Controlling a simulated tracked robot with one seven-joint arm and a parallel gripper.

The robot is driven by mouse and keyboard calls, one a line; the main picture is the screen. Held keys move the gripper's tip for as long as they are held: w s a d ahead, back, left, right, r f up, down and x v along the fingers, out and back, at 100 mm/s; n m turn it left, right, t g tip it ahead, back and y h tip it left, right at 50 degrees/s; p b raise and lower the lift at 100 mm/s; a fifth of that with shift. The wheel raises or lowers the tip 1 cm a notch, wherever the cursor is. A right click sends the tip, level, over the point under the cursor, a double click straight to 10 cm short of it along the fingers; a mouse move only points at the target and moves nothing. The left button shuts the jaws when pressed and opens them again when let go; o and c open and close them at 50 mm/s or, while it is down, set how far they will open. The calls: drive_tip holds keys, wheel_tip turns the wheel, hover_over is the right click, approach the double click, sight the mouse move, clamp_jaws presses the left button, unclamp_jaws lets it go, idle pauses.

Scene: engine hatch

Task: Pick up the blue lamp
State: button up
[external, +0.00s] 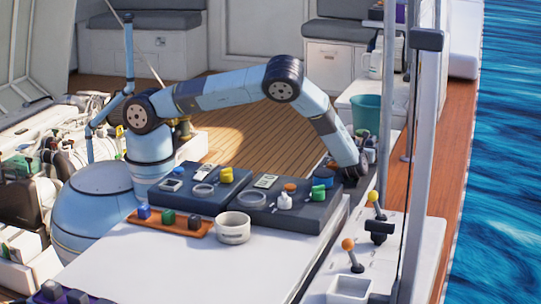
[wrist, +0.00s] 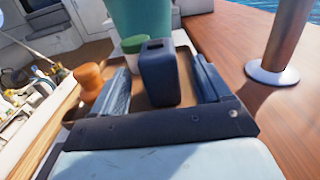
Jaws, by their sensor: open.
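A dark blue, upright block-shaped thing (wrist: 159,76) with a slot in its top stands in the wrist view; it looks like the blue lamp, though its shape does not make this certain. My gripper (wrist: 160,66) is open, with one finger on each side of it. In the external view my gripper (external: 362,168) is low at the right, beyond the dark trays, and hides most of what is there.
In the wrist view a green-lidded jar (wrist: 133,44) stands just behind the blue thing, with a teal bucket (wrist: 143,15) beyond. An orange-topped thing (wrist: 88,76) is at the left and a metal post (wrist: 284,40) at the right. Dark trays (external: 250,217) hold several small items.

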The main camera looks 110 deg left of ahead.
drive_tip(key=a, duration=0.3)
drive_tip(key=shift+a, duration=0.15)
drive_tip(key=shift+c, duration=0.3)
drive_tip(key=c, duration=1.1)
